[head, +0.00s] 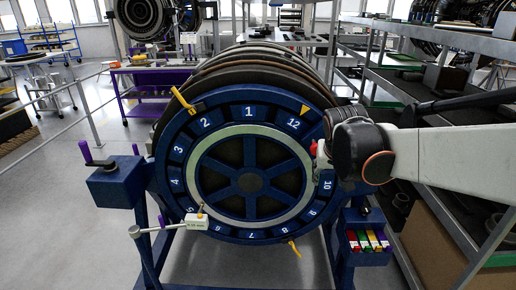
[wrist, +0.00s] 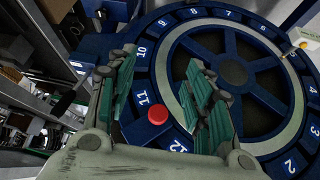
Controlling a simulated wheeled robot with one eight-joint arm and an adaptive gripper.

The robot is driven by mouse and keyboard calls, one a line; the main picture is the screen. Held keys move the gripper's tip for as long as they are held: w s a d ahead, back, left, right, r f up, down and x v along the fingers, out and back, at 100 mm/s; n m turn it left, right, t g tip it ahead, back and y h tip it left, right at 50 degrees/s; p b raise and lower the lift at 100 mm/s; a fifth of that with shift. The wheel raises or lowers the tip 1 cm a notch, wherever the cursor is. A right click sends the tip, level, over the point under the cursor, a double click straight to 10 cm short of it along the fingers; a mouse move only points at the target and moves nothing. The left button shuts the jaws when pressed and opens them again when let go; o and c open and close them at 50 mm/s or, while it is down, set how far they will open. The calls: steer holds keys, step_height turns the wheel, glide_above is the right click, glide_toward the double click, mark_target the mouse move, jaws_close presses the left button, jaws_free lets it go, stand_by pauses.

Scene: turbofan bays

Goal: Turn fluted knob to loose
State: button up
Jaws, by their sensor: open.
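The big blue wheel ring (head: 248,238) with numbered slots stands upright in its stand; it also shows in the wrist view (wrist: 257,148). A round red knob-like cap (wrist: 158,112) sits by the slot marked 11, and a bit of red (head: 313,147) shows beside my arm in the head view. I cannot make out flutes on it. My gripper (wrist: 160,75) is open, with its green-padded fingers on either side of the cap in the picture; contact is not visible. In the head view my wrist hides most of the gripper.
A small dark knob (head: 365,210) sits above a box with coloured tabs (head: 368,240) at the lower right. A blue box with a purple lever (head: 115,185) stands left. A small grey block (head: 197,221) is at lower left. Grey shelving (head: 420,100) stands close behind my arm.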

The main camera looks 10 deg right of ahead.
steer(key=w+d+f+m, duration=0.2)
steer(key=w+d+f, duration=0.1)
steer(key=w+d, duration=0.25)
steer(key=m+g+h, duration=0.1)
steer(key=m+g, duration=0.2)
steer(key=m, duration=0.3)
glide_toward(365, 209)
steer(key=b+x, duration=0.3)
steer(key=x, duration=0.5)
steer(key=shift+w+d+f+b, duration=0.15)
steer(key=shift+d+f+b, duration=0.1)
steer(key=shift+b, duration=0.05)
steer(key=c, duration=0.8)
